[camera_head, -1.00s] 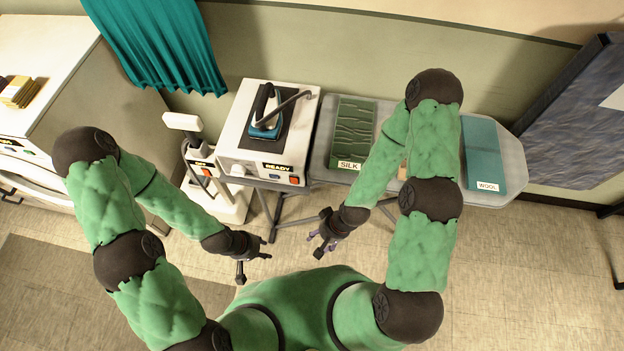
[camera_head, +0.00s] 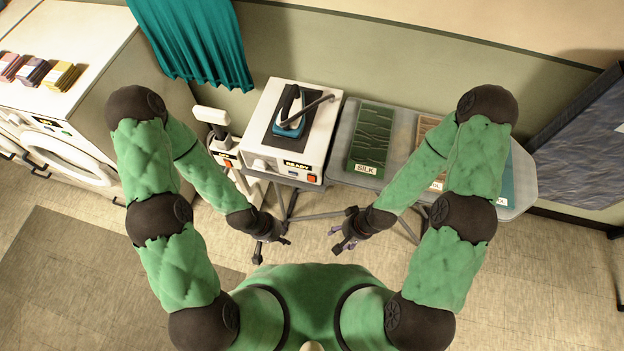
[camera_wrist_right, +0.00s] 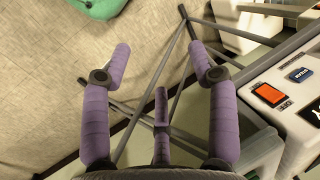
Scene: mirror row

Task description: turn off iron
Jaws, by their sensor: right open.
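The iron (camera_head: 291,113), with a blue body and dark handle, rests on a dark pad on top of a white steam station (camera_head: 262,140). The station's front has a READY label (camera_head: 297,165), an orange-red switch (camera_head: 311,178) and a knob. In the right wrist view the orange switch (camera_wrist_right: 268,94) shows at the right, beside a blue button (camera_wrist_right: 299,74). My right gripper (camera_head: 337,240) is open and empty, in front of and below the station, apart from it. My left gripper (camera_head: 272,250) looks open and empty, also in front of the station.
An ironing board (camera_head: 345,130) with a green SILK cloth (camera_head: 371,137) stands right of the station. A white upright appliance (camera_head: 212,118) stands left of it, near a washing machine (camera_head: 75,155). Thin stand legs cross below the station.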

